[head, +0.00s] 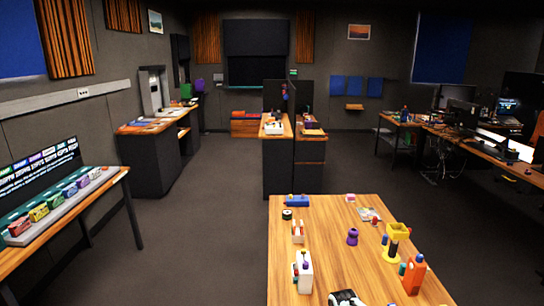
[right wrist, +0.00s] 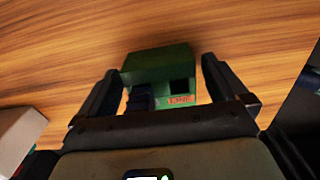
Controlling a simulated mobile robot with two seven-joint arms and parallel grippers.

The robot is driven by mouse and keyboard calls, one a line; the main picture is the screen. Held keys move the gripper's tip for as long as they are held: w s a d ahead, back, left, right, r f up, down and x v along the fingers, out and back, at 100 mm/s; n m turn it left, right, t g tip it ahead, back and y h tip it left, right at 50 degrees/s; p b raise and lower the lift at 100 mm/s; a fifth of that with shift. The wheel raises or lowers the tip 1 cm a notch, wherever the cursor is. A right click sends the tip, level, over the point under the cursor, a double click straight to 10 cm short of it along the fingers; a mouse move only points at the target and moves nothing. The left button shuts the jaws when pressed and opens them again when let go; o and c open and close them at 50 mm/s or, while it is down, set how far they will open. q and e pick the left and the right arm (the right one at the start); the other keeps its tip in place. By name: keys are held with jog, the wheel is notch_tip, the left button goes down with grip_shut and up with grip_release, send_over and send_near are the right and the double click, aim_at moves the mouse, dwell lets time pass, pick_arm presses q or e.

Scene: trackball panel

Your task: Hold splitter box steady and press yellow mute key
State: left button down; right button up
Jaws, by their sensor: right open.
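In the right wrist view, my right gripper (right wrist: 162,82) is open, with its two dark fingers spread apart. A green box (right wrist: 160,62) with a dark square opening and a small lettered label is between and beyond the fingers, on a wood-grained surface. I cannot tell whether the fingers touch it, or whether it is the splitter box. No yellow mute key can be made out in either view. My left gripper is not in view.
A wooden table (head: 330,240) holds a purple piece (head: 352,237), a yellow piece (head: 398,231), an orange bottle-like item (head: 414,275) and a white box (head: 304,271). A pale box (right wrist: 18,135) is left of my right gripper. Open floor lies left of the table.

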notch_tip(320, 180, up, 12)
dwell(0.5)
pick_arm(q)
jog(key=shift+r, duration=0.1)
pick_arm(e)
jog(key=shift+r, duration=0.1)
pick_arm(q)
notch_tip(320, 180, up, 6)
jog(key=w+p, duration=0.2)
jog(key=p, duration=0.1)
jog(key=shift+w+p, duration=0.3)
pick_arm(e)
jog(key=shift+r, duration=2.9)
jog(key=shift+r, duration=0.1)
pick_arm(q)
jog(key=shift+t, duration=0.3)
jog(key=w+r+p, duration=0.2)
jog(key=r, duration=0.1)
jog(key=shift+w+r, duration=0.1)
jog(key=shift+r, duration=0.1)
pick_arm(e)
notch_tip(320, 180, up, 4)
jog(key=shift+w+f, duration=0.1)
jog(key=shift+f, duration=0.05)
jog(key=shift+s, duration=0.2)
